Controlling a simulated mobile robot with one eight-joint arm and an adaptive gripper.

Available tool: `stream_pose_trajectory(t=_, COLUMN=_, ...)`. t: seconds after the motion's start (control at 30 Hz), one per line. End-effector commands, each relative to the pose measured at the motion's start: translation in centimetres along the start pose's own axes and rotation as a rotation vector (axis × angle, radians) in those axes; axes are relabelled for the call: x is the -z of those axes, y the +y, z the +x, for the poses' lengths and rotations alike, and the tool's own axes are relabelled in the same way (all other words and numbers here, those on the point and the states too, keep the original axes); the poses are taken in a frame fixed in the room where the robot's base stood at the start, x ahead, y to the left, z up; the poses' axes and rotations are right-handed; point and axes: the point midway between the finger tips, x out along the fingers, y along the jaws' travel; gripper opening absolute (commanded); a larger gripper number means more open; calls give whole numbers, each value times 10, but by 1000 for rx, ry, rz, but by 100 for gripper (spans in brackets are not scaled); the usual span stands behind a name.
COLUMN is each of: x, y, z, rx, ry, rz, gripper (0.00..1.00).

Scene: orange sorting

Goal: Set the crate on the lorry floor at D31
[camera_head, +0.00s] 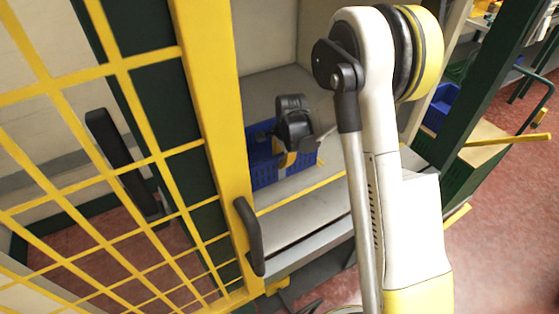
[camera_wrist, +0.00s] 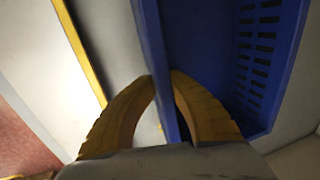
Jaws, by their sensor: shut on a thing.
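The blue crate (camera_head: 263,174) is at the grey lorry floor (camera_head: 300,190) in the head view, behind the yellow edge line. My gripper (camera_head: 287,157) is over its right part and hides some of it. In the wrist view, my gripper (camera_wrist: 168,105) has its two yellow fingers shut on one wall of the blue crate (camera_wrist: 215,50). The slotted far wall and the inside of the crate show on the right, and what I see of it looks empty. I cannot tell whether the crate's base touches the floor. No D31 mark is readable.
A yellow mesh gate (camera_head: 222,120) with a dark handle stands close on the left. Pale walls (camera_head: 264,40) enclose the back of the lorry floor. At the right, a dark green rack post (camera_head: 490,90) stands near another blue crate (camera_head: 440,105). Red floor (camera_head: 505,215) is open at the lower right.

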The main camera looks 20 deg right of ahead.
Motion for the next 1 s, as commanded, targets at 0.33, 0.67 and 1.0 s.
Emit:
stream_pose_trajectory(t=0.33, x=3, y=1, z=7, rx=1, ry=0, rz=-2, gripper=0)
stream_pose_trajectory(t=0.67, x=3, y=1, z=6, rx=0, ry=-1, rz=-2, gripper=37)
stream_pose_trajectory(t=1.0, x=3, y=1, z=-12, rx=0, ry=0, rz=-1, gripper=37)
